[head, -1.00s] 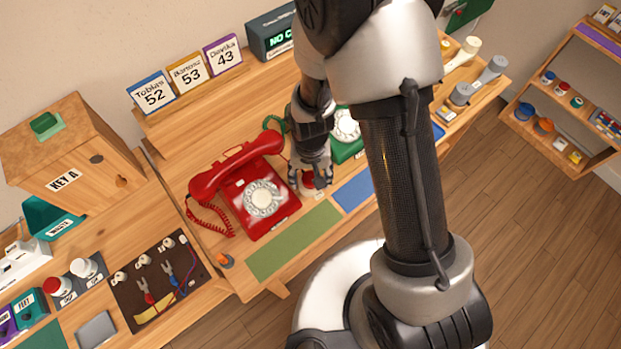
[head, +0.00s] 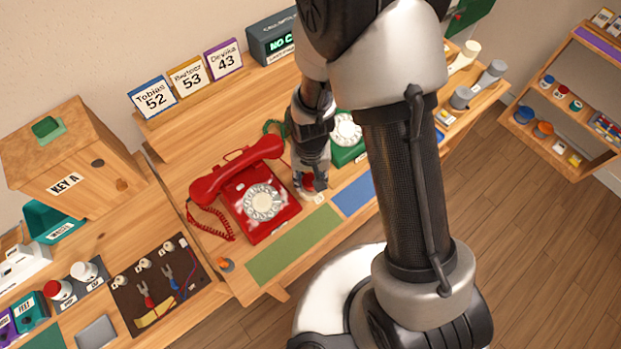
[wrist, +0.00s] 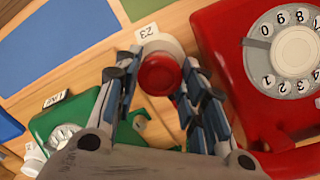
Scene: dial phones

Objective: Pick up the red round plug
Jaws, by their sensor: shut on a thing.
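The red round plug (wrist: 158,74) shows in the wrist view between the fingertips of my gripper (wrist: 157,80). It has a round red top over a pale wider base, close to a small label reading 23. In the head view my gripper (head: 312,188) points down just right of the red phone, with a bit of the plug's red at its fingertips. My gripper is shut on the plug. I cannot tell whether the plug touches the table.
The red dial phone (head: 262,202) stands close on the left. The green dial phone (head: 346,152) is behind on the right. A green mat (head: 293,243) and a blue mat (head: 354,194) lie flat in front. Number cards (head: 188,78) stand at the back.

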